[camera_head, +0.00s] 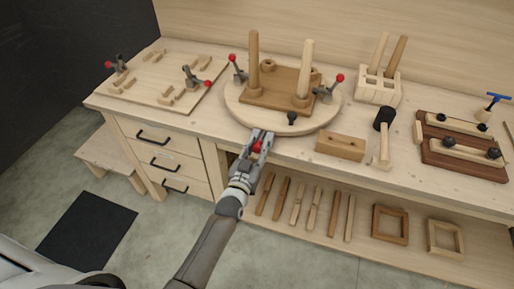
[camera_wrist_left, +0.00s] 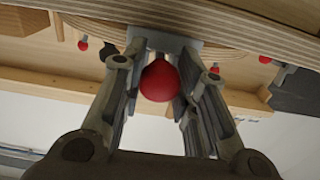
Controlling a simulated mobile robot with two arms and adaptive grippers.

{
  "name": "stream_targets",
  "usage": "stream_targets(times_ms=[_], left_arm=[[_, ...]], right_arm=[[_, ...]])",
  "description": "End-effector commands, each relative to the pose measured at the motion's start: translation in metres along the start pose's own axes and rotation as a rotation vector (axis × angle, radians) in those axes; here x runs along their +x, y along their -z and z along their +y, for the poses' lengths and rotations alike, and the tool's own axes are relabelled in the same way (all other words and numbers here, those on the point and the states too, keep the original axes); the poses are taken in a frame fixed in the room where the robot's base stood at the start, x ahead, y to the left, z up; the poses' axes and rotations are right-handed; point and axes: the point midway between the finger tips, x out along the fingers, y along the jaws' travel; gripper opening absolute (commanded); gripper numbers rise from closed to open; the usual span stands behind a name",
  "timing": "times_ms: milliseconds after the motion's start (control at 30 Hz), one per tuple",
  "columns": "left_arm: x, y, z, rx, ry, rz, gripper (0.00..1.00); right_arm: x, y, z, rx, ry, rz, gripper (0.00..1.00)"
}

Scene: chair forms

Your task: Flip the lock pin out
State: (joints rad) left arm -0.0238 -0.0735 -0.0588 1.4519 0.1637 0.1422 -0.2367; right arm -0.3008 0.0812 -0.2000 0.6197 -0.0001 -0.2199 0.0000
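A round wooden turntable (camera_head: 236,103) lies on the workbench with a brown wooden board clamped on top. At its front edge is a lock pin with a red ball knob (camera_head: 258,146); the knob also shows in the left wrist view (camera_wrist_left: 160,81), below a grey bracket (camera_wrist_left: 165,42). My left gripper (camera_head: 262,138) reaches up to the turntable's front edge. Its two fingers lie on either side of the red knob, very close to it; I cannot tell whether they press on it. The fingers partly hide the pin in the head view. My right gripper is not in view.
Red-knobbed toggle clamps (camera_head: 324,92) stand on the turntable. A black knob (camera_head: 291,119) sits at its front, right of my gripper. A wooden block (camera_head: 340,146) and a mallet (camera_head: 382,140) lie to the right. A shelf with wooden parts (camera_head: 300,205) is below the bench top.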

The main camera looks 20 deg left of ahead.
Motion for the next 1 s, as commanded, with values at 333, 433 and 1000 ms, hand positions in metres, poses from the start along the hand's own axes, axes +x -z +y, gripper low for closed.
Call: stream_targets(times_ms=[333,433,1000], left_arm=[[-0.001,0.0,0.0,0.0,0.0,-0.001,0.0],[-0.007,0.0,0.0,0.001,0.0,-0.003,0.0],[-0.029,-0.002,0.0,0.0,0.0,-0.004,0.4]], right_arm=[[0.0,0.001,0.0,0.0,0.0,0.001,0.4],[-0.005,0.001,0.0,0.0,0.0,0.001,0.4],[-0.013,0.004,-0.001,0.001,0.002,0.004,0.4]])
